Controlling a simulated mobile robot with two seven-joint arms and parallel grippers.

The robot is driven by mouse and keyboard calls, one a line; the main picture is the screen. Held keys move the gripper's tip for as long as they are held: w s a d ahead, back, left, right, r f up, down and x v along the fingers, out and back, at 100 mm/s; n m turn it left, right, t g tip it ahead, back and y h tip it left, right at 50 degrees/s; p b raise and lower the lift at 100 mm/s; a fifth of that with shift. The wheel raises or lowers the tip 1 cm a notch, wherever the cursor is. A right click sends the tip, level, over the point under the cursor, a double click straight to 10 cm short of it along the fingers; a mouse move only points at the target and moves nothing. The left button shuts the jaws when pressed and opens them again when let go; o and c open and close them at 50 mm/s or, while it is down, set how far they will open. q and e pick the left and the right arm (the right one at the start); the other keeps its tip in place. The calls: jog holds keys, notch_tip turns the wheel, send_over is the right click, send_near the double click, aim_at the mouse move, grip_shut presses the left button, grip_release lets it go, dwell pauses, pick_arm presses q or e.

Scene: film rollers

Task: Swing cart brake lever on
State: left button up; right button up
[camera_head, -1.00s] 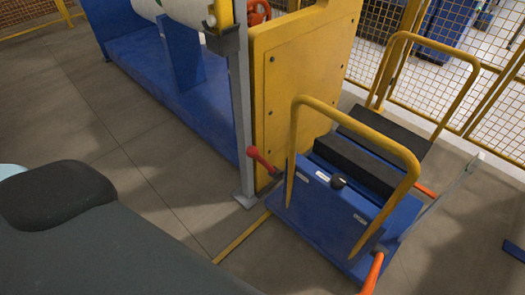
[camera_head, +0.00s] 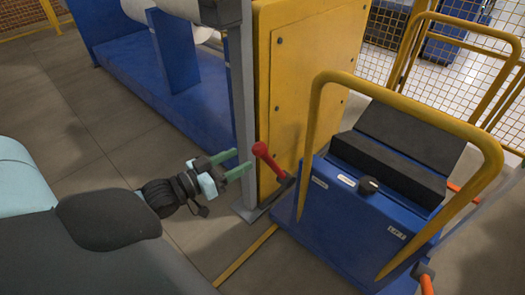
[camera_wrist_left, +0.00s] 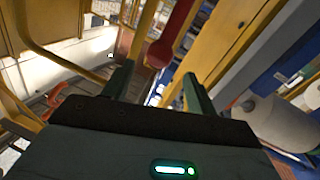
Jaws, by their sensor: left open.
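The blue cart (camera_head: 340,225) stands right of centre, with a yellow tube handle (camera_head: 312,150) over it. A red lever (camera_head: 268,160) with a rounded end slants up and left from the cart's left side. My left gripper (camera_head: 244,160) is open and empty, its two green fingers pointing at the red lever's end from the left, with a small gap. In the left wrist view the red lever (camera_wrist_left: 174,35) hangs ahead of the open fingers (camera_wrist_left: 158,72), its end near the gap between their tips. Orange handles (camera_head: 426,282) show low on the cart's right side. My right gripper is out of view.
A yellow panel (camera_head: 292,95) and a grey post (camera_head: 241,120) stand just behind the lever. A blue roller frame (camera_head: 178,95) with white rolls lies at the back left. Wire fencing (camera_head: 385,40) is behind the cart.

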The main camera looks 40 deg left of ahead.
aim_at(259, 151)
pick_arm(q)
jog(key=shift+b+x, duration=0.6)
jog(key=shift+x, duration=3.25)
jog(key=shift+f, duration=0.1)
grip_shut()
jog(key=shift+s, duration=0.1)
